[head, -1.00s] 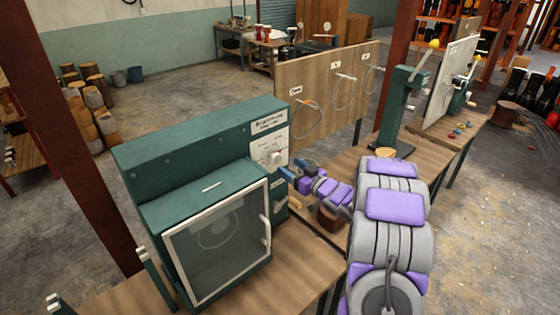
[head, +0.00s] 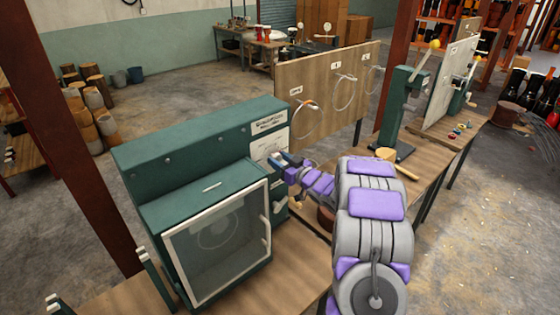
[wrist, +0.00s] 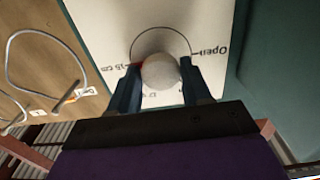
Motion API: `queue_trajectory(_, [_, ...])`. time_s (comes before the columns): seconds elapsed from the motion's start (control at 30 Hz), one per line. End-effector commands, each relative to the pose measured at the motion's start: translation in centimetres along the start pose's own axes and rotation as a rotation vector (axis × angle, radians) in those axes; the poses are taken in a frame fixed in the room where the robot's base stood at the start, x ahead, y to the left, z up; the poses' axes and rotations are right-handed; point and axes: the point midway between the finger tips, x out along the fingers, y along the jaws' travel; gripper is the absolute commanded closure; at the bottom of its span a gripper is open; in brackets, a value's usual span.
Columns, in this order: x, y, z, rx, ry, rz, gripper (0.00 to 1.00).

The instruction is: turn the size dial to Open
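The size dial's round pale knob (wrist: 161,72) sticks out of a white panel (wrist: 110,25), with a dark scale arc around it. In the wrist view the word Open is right of the knob and 15 cm is left. A bit of red shows at the knob's left, by the 15 cm side; the rest of the pointer is hidden. My gripper (wrist: 161,80) has its blue fingers apart, one on each side of the knob; whether they touch it is unclear. In the head view my gripper (head: 280,160) covers the knob on the green machine's panel (head: 270,140).
The green machine (head: 190,145) has a glass door (head: 215,240) with a white handle, left of my arm. A wooden board (head: 325,85) with wire loops stands behind. A green press (head: 395,105) and a wooden mallet (head: 390,158) are to the right.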

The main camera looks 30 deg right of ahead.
Motion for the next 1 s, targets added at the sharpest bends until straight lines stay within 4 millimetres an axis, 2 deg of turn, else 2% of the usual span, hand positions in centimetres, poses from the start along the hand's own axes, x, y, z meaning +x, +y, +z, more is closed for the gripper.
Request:
queue_trajectory(0.03, [-0.01, 0.00, 0.00, 0.000, 0.000, 0.000, 0.57])
queue_trajectory(0.33, [-0.02, 0.10, 0.01, 0.001, 0.000, 0.001, 0.86])
queue_trajectory(0.67, [-0.05, 0.16, 0.10, -0.046, 0.001, 0.002, 0.86])
queue_trajectory(1.0, [-0.07, 0.04, 0.22, -0.283, 0.002, 0.002, 0.86])
